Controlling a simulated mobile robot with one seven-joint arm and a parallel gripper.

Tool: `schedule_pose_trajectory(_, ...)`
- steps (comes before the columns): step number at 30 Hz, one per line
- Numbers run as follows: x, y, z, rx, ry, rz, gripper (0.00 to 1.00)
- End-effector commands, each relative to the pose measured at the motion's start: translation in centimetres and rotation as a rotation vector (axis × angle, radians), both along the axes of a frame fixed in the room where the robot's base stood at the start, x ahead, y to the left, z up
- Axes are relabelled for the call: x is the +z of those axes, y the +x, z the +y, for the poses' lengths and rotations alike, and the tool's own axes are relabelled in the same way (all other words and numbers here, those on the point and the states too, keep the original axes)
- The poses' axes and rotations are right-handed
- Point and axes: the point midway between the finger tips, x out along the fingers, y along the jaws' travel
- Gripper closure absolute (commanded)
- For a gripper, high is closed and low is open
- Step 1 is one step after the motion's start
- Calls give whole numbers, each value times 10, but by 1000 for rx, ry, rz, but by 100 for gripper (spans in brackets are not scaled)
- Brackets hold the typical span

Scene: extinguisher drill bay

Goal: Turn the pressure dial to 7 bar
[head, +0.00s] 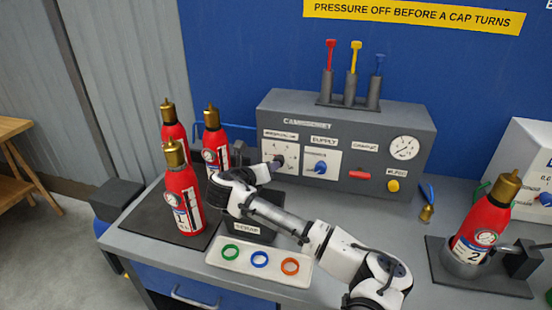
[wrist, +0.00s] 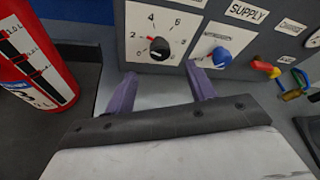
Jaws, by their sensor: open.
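The pressure dial is a black knob (wrist: 159,48) on a white numbered plate on the grey console front, in the upper middle of the wrist view. Exactly where the knob points is too small to tell. In the head view the dial plate (head: 290,152) is partly hidden by my arm. My gripper (wrist: 161,77) has two purple fingers, spread apart and empty, just below and in front of the knob. I see no contact with it.
The blue supply knob (wrist: 219,56) is close right of the dial. A red extinguisher (wrist: 34,58) stands close on the left. The grey console (head: 345,130) carries a gauge (head: 404,149). A white tray (head: 262,272) with coloured rings lies in front. Extinguisher 2 (head: 480,232) stands at right.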

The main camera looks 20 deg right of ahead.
Motion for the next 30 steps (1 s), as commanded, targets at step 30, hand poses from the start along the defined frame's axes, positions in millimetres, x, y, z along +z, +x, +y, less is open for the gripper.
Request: schedule_pose_trajectory(30, -31, 60, -58, 1, 3, -2, 58)
